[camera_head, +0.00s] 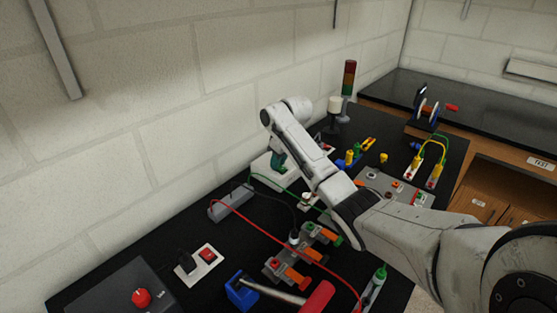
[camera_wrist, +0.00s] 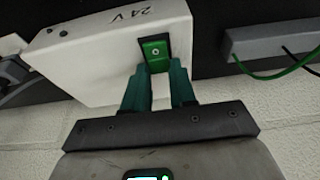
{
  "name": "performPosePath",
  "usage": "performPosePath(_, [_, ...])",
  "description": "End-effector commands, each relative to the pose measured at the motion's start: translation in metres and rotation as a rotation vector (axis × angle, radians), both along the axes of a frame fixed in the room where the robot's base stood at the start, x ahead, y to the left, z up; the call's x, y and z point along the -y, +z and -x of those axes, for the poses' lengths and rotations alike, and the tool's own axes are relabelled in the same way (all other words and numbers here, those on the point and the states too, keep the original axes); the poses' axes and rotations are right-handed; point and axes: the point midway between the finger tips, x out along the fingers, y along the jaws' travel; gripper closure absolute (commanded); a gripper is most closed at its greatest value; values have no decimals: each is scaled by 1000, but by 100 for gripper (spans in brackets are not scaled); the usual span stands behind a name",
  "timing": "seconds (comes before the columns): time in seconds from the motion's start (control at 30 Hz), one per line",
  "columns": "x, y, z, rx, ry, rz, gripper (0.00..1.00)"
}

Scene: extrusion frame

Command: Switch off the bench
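A white box (camera_wrist: 95,50) marked "24 V" stands by the wall, with a green rocker switch (camera_wrist: 155,51) on the face toward my gripper. In the head view the white box (camera_head: 260,170) is at the back of the black bench (camera_head: 135,258), partly hidden by my arm. My gripper (camera_wrist: 160,68) has its two teal fingertips just at the lower edge of the switch, with a narrow gap between them and nothing held. I cannot tell whether they touch it. In the head view my gripper (camera_head: 278,163) is at the box, and the switch is hidden.
A grey power strip (camera_head: 230,203) with red and green cables lies left of the box. A stack light (camera_head: 348,78) stands behind. Clamps and connectors crowd the middle.

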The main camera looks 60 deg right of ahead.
Motion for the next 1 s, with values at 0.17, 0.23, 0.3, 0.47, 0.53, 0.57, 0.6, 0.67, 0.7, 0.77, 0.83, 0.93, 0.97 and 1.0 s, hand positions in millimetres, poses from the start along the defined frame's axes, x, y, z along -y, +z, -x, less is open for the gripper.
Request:
performPosePath(0.17, [0, 0, -1, 2, 1, 1, 58])
performPosePath(0.23, [0, 0, -1, 1, 1, 1, 52])
performPosePath(0.3, [0, 0, -1, 1, 0, 0, 49])
performPosePath(0.47, [0, 0, 0, 0, 0, 0, 49])
performPosePath(0.53, [0, 2, 0, 1, 0, 0, 49])
performPosePath(0.57, [0, 3, 0, 1, 0, 0, 49])
performPosePath(0.6, [0, 6, 1, 2, 0, 0, 49])
performPosePath(0.67, [0, 13, 3, 3, 0, 1, 49])
performPosePath(0.7, [-1, 18, 4, 4, 0, 2, 49])
performPosePath(0.77, [-2, 28, 7, 4, -1, 3, 49])
performPosePath(0.83, [-3, 42, 11, 5, 1, 2, 49])
performPosePath(0.93, [-4, 61, 16, 5, 1, 2, 49])
performPosePath(0.97, [-5, 66, 18, 4, 1, 2, 49])
performPosePath(1.0, [-5, 72, 20, 4, 1, 1, 49])
